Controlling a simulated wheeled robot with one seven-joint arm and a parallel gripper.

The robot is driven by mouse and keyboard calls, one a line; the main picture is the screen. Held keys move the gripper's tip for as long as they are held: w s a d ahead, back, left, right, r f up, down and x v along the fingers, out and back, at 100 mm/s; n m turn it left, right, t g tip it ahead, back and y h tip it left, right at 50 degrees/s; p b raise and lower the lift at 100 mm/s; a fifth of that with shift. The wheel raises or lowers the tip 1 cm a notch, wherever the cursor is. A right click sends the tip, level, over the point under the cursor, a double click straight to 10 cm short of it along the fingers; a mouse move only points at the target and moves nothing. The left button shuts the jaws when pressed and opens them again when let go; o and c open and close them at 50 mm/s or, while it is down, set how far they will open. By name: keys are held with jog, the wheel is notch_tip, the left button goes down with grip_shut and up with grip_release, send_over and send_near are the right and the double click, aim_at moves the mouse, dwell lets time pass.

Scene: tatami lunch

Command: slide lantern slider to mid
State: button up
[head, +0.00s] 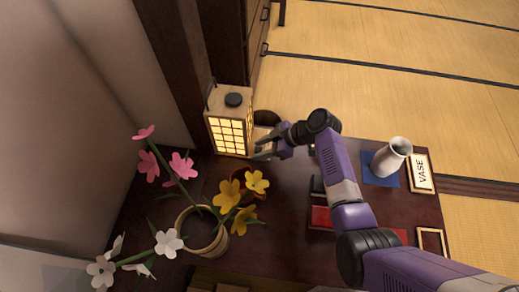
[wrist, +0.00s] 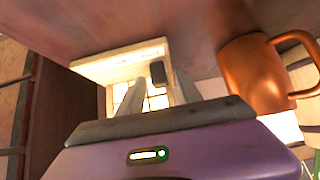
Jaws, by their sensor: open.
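The lantern (head: 231,123) is a lit, pale wooden box with gridded panes and a dark round cap. It stands upright at the back of the dark table. In the wrist view, the lantern (wrist: 92,70) appears upside down, with a small dark slider knob (wrist: 158,73) on its pale base strip. My gripper (head: 258,151) is beside the lantern's lower right side. In the wrist view, my gripper (wrist: 157,88) is open, with one finger on each side of the knob. I cannot tell whether either finger touches it.
A copper mug (wrist: 250,72) stands close beside my gripper. A pot (head: 205,238) with pink, white and yellow flowers stands at the front left. A grey-white vase (head: 392,158) stands on a blue mat near a VASE sign (head: 421,173). Red items (head: 321,217) lie beneath my arm.

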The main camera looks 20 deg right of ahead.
jog(key=shift+w+a+f, duration=0.15)
jog(key=shift+a+f, duration=0.05)
jog(key=shift+f, duration=0.05)
grip_shut()
dwell(1.4)
